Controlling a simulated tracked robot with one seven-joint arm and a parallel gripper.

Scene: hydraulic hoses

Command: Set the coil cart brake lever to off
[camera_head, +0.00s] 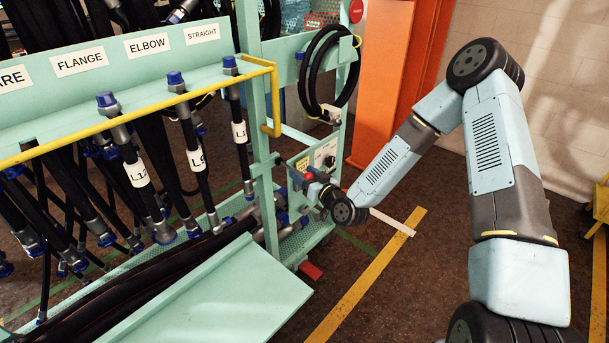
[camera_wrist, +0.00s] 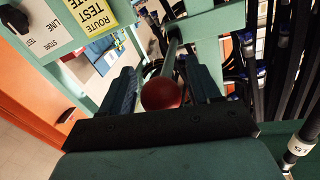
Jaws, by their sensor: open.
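The brake lever shows in the wrist view as a dark rod (camera_wrist: 171,58) with a round red knob (camera_wrist: 161,93). My gripper (camera_wrist: 160,70) is open, with one dark finger on each side of the knob. A gap shows between the knob and the fingers, so it is not clamped. In the head view my gripper (camera_head: 316,190) is at the near right end of the mint-green coil cart (camera_head: 263,190), below a small control panel. There a small red spot (camera_head: 309,176) shows beside the gripper; most of the lever is hidden. I cannot read an on or off mark.
The panel (camera_head: 325,156) carries a black selector knob (camera_wrist: 14,18) and a yellow "ROUTE TEST" label (camera_wrist: 90,12). Labelled hoses (camera_head: 137,174) hang left, behind a yellow rail (camera_head: 150,113). A coiled hose (camera_head: 318,70) hangs above. An orange column (camera_head: 385,80) stands behind.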

